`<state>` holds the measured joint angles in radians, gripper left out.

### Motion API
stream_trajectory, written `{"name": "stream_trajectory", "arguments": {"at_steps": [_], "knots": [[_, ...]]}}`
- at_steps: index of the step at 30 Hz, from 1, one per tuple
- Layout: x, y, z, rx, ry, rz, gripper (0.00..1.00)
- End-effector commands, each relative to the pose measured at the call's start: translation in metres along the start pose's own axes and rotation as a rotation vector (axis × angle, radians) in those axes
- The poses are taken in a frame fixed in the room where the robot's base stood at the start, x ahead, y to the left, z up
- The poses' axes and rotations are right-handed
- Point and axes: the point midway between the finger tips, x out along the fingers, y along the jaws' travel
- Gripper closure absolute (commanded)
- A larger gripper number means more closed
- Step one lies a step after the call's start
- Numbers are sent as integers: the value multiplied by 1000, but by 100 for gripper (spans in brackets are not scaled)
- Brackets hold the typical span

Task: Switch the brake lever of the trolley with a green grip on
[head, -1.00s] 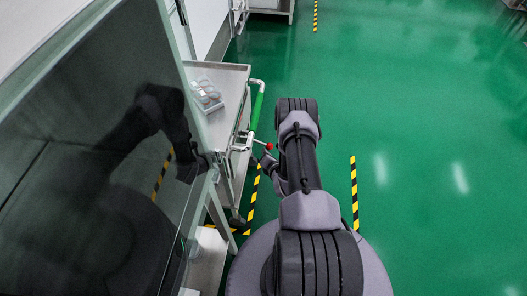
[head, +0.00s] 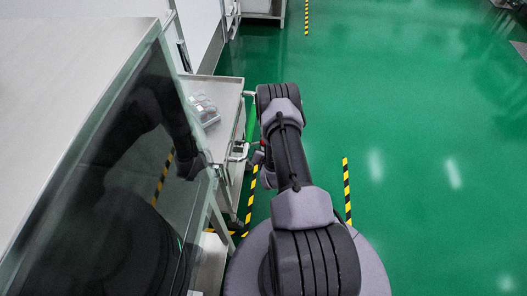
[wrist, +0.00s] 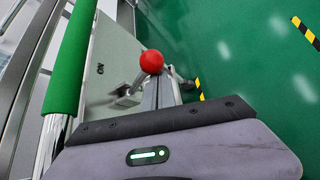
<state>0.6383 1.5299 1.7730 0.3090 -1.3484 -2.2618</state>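The trolley (head: 228,88) stands left of my arm, with a green grip (head: 251,118) on its near end; the grip also shows large in the wrist view (wrist: 72,60). A red ball knob (wrist: 151,61) tops the brake lever, beside a pale panel (wrist: 112,50) marked "ON". My gripper (wrist: 160,80) lies just below the knob in the wrist view. Its two narrow fingers look close together, with no object visible between them. Whether they touch the lever cannot be told. In the head view my arm hides most of the gripper and lever.
A large glass-fronted machine (head: 60,80) fills the left, close to my arm. A clear container (head: 203,110) sits on the trolley top. Yellow-black floor tape (head: 347,190) runs on the right. The green floor (head: 420,100) to the right is open.

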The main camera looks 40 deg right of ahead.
Motion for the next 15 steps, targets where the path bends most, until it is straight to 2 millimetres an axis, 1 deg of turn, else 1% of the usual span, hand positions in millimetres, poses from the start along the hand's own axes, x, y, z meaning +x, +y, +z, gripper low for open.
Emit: {"name": "stream_trajectory", "arguments": {"at_steps": [3,15], "knots": [[-3,6,6,0,-3,1,100],[-6,14,10,1,-4,1,100]]}}
